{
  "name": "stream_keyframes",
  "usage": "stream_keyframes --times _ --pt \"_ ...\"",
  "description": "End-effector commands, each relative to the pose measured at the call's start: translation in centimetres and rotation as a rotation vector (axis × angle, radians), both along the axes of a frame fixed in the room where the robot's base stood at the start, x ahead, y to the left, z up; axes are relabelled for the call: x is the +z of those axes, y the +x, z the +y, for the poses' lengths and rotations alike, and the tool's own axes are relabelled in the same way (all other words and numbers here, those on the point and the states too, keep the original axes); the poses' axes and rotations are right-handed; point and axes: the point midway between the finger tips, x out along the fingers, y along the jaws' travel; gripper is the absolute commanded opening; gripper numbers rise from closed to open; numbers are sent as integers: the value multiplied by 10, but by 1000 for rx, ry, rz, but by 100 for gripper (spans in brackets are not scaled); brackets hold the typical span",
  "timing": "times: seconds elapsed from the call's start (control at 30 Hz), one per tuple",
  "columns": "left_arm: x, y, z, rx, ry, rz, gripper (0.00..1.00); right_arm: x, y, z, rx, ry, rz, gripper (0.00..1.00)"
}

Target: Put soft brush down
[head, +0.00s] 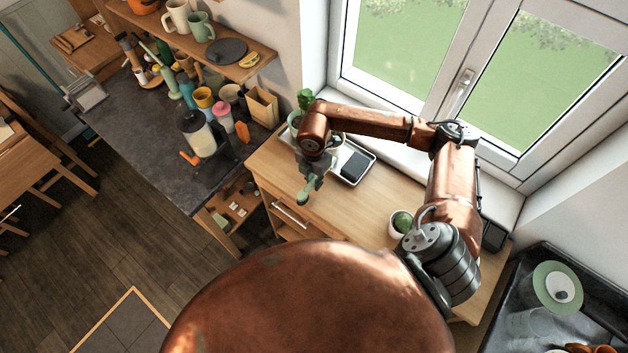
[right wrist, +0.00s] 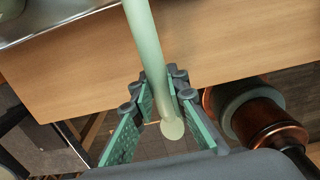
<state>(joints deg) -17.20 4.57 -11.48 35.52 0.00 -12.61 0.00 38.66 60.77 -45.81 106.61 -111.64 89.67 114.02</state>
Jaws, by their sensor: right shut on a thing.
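The soft brush shows as a pale green handle (right wrist: 147,45) in the right wrist view, running up from between the fingers to the top edge. A rounded pale green end lies below the fingers. In the head view a small green part of it (head: 303,198) shows below my right gripper (head: 313,184). The right gripper is shut on the brush, above the wooden cabinet top's front edge. The bristles cannot be made out. My left gripper is not in view.
A tray (head: 372,157) with a dark block (head: 353,164) lies behind the gripper on the wooden cabinet (head: 345,215). A potted cactus (head: 401,223) stands right. The top between is clear. A crowded dark counter (head: 160,175) stands left, a sink (head: 497,300) at lower right.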

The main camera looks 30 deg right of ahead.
Motion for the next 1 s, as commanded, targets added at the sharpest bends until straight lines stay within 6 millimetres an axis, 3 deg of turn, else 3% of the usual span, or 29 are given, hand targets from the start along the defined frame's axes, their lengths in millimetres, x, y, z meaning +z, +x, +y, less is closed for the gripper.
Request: stream_keyframes --times 0.5,0.53,0.73,1.0 --pt "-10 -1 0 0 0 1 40 -12 0 0 0 0 0 0" --pt "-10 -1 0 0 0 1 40 -12 0 0 0 0 0 15" --pt "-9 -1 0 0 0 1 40 -11 0 0 0 0 0 28" --pt "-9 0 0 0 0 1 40 -11 0 0 0 0 0 31"
